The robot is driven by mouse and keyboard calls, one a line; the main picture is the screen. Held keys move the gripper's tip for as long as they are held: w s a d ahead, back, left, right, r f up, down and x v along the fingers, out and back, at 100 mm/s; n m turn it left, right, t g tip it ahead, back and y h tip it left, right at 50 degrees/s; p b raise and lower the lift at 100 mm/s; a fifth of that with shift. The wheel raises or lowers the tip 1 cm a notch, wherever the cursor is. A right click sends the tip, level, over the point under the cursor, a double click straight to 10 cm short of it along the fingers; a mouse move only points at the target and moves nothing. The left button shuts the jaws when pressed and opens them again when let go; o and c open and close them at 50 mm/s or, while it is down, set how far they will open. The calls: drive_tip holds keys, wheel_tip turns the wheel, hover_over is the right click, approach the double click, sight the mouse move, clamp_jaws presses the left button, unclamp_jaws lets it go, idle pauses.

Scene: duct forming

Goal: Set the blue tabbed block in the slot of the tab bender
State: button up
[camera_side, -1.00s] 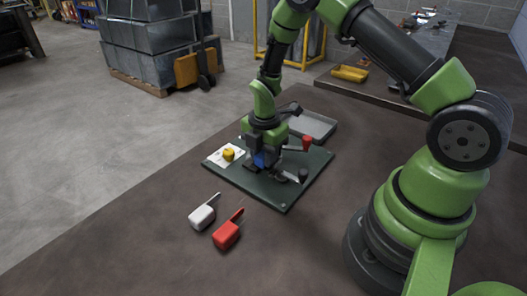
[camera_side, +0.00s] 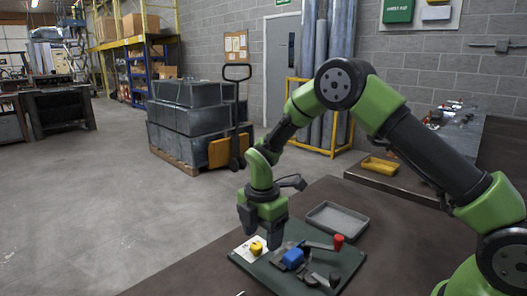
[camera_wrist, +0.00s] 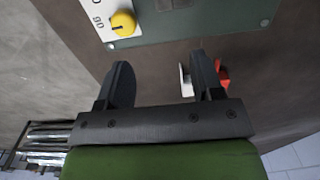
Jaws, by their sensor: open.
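The blue tabbed block (camera_side: 292,258) sits among the dark metal parts of the tab bender (camera_side: 309,272) on the dark green plate (camera_side: 347,268). I cannot tell whether it is fully down in the slot, and its tab is not clear. My gripper (camera_side: 263,238) is open and empty, above the plate and to the left of the block. In the wrist view my gripper (camera_wrist: 162,65) shows both fingers apart with nothing between them. The blue block is not visible in that view.
A red-knobbed lever (camera_side: 338,241) stands on the plate beside the block. A yellow knob (camera_side: 257,248) sits on a white dial card. A grey tray (camera_side: 337,220) lies behind. A white piece (camera_wrist: 185,82) and red piece (camera_wrist: 223,75) lie partly behind one finger.

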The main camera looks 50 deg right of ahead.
drive_tip(key=w+a+r, duration=0.1)
drive_tip(key=w+a, duration=0.2)
drive_tip(key=a, duration=1.1)
wheel_tip(320, 180, down, 9)
drive_tip(key=shift+f, duration=0.1)
drive_tip(key=s+d+r+m+t+y, duration=0.1)
drive_tip(key=s+d+r+m, duration=0.15)
drive_tip(key=r, duration=0.85)
drive_tip(key=s+d+r+m+t, duration=0.15)
drive_tip(key=r+m, duration=0.25)
drive_tip(key=r, duration=0.7)
drive_tip(key=s+d+r+m+t+y, duration=0.1)
drive_tip(key=s+d+r+m, duration=0.35)
drive_tip(key=s, duration=0.25)
drive_tip(key=s+d+r+m+t, duration=0.2)
drive_tip(key=s+d+r+m, duration=0.1)
drive_tip(key=s+r+m, duration=0.35)
drive_tip(key=s+f+m+t, duration=0.1)
drive_tip(key=s+f+m, duration=0.1)
drive_tip(key=s+m, duration=0.2)
drive_tip(key=s+d, duration=0.1)
drive_tip(key=s, duration=0.2)
drive_tip(key=shift+s+f+m+t, duration=0.15)
drive_tip(key=shift+s+m+t, duration=0.05)
drive_tip(key=shift+m+t, duration=0.15)
